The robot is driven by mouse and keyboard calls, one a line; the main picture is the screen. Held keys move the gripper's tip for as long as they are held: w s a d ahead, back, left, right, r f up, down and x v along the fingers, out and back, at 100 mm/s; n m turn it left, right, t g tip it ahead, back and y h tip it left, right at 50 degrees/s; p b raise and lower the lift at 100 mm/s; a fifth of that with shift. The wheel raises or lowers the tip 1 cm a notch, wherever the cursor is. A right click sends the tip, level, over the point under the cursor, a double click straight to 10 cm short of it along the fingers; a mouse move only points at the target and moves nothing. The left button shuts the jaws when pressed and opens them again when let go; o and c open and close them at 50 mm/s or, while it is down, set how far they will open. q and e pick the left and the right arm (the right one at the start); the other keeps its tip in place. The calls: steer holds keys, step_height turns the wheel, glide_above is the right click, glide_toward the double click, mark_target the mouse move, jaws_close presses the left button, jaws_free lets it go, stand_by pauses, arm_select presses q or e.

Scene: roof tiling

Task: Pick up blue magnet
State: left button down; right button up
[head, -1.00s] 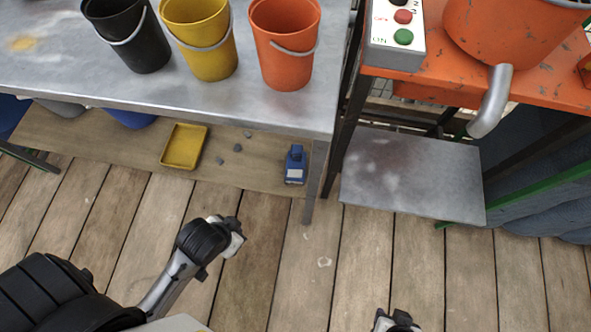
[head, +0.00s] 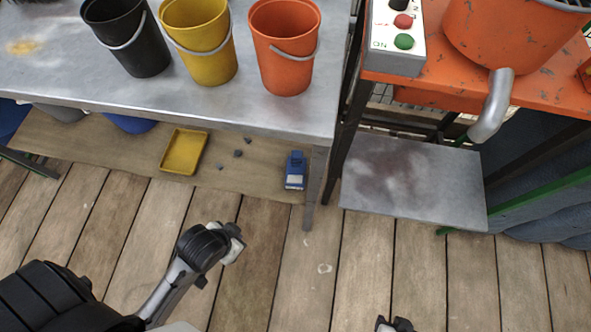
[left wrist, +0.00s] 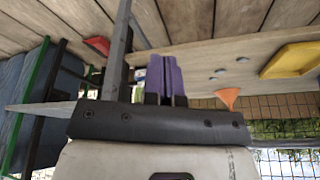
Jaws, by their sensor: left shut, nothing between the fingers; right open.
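The blue magnet (head: 295,172), a small blue block with a pale label, stands on the wooden lower shelf under the metal table, beside the table leg. My left arm reaches in from the left in the head view, its hand over the floor in front of the shelf and apart from the magnet. In the left wrist view my left gripper's purple fingers (left wrist: 165,76) are together and empty, pointing towards the shelf. I cannot make out the magnet clearly there. My right gripper (head: 395,325) barely shows at the bottom edge of the head view, open and far from the magnet.
The table leg (head: 317,185) stands just right of the magnet. A yellow tray (head: 184,152) and several small grey stones (head: 238,153) lie to its left. The tabletop (head: 190,105) with buckets overhangs the shelf. A low metal plate (head: 410,180) is to the right. The plank floor in front is clear.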

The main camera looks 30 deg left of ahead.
arm_select(q)
steer(key=c, duration=1.9)
jaws_free()
steer(key=o, duration=1.3)
steer(key=shift+c, duration=0.2)
